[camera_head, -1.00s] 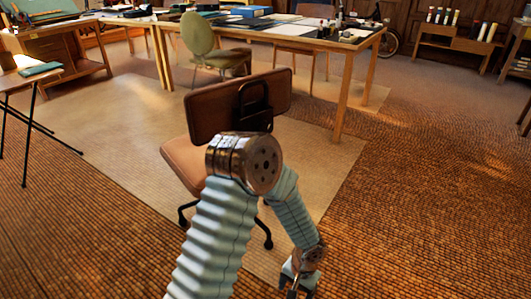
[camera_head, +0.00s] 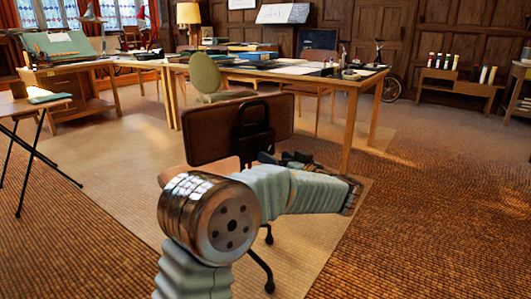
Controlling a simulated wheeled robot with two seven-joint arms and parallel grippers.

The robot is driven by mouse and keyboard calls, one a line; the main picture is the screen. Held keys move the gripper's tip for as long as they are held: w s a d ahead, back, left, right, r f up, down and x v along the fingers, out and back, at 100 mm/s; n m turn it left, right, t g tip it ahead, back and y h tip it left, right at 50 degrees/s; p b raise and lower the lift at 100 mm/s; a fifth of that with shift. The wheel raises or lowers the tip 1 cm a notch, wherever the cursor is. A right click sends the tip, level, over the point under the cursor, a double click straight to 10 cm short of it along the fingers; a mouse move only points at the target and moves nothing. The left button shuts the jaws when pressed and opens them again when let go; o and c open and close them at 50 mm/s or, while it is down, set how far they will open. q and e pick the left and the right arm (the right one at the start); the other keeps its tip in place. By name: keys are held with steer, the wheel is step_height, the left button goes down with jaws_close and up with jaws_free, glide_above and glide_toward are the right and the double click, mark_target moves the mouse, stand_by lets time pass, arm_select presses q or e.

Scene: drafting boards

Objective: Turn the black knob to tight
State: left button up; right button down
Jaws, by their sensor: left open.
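I cannot make out the black knob in the head view. A tilted green drafting board (camera_head: 62,48) stands on a wooden desk at the far left. Another tilted board (camera_head: 283,13) with a white sheet shows at the back. My left arm rises from the bottom middle and its forearm reaches right, in front of the brown office chair. My left gripper (camera_head: 287,158) is small and dark, partly hidden behind the forearm and close to the chair back in the picture. It is open, and I see nothing held in it. My right gripper is out of view.
The brown chair (camera_head: 207,133) stands close ahead. Behind it are a long wooden table (camera_head: 352,82) with papers and tools and a green chair (camera_head: 203,74). A small table (camera_head: 30,106) is at the left. Open floor (camera_head: 440,200) lies to the right.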

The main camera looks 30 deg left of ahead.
arm_select(q)
steer(key=x, duration=0.5)
steer(key=shift+w+a, duration=0.15)
steer(key=shift+a, duration=0.15)
steer(key=c, duration=1)
